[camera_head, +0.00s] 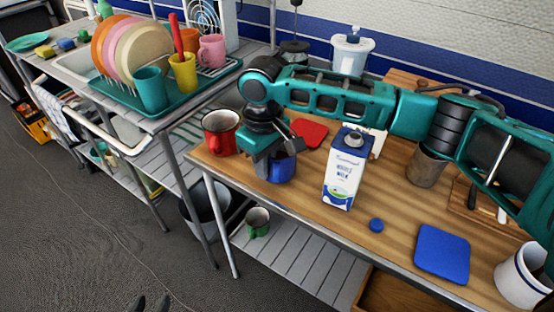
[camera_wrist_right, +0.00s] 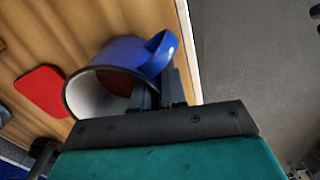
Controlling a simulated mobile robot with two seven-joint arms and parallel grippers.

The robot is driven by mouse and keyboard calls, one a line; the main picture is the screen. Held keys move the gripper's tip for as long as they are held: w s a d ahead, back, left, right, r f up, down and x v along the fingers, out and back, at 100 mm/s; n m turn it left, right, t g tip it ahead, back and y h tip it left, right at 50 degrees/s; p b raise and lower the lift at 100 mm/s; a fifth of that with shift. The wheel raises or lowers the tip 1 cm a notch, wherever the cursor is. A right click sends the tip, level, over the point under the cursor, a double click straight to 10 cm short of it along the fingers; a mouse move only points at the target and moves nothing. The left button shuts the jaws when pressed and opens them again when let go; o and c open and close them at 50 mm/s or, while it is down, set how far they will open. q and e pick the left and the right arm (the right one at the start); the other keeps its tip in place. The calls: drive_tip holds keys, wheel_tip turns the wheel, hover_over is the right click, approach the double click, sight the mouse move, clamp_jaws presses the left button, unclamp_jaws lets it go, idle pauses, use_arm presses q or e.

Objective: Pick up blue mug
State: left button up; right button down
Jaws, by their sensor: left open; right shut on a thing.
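The blue mug (camera_head: 281,170) is near the table's front edge, partly hidden under my right gripper (camera_head: 284,150). In the right wrist view the mug (camera_wrist_right: 122,52) shows its white inside and its blue handle. My right gripper (camera_wrist_right: 158,92) is shut on the mug's wall near the handle, one finger inside the rim and one outside. I cannot tell whether the mug's base touches the table.
A red mug (camera_head: 221,131) stands close left of the blue mug. A milk carton (camera_head: 346,168) stands to its right, and a red flat piece (camera_head: 309,132) lies behind. A dish rack stands left.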

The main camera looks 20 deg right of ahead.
use_arm(q)
drive_tip(key=shift+w+r, duration=0.15)
drive_tip(key=shift+w, duration=0.05)
use_arm(e)
drive_tip(key=shift+r, duration=0.15)
drive_tip(key=shift+r, duration=0.75)
use_arm(q)
drive_tip(key=shift+s+a+r+p, duration=0.45)
drive_tip(key=shift+a+r+p, duration=0.3)
drive_tip(key=shift+p, duration=1.2)
use_arm(e)
wheel_tip(320, 180, up, 18)
drive_tip(key=shift+r, duration=0.15)
idle(1.4)
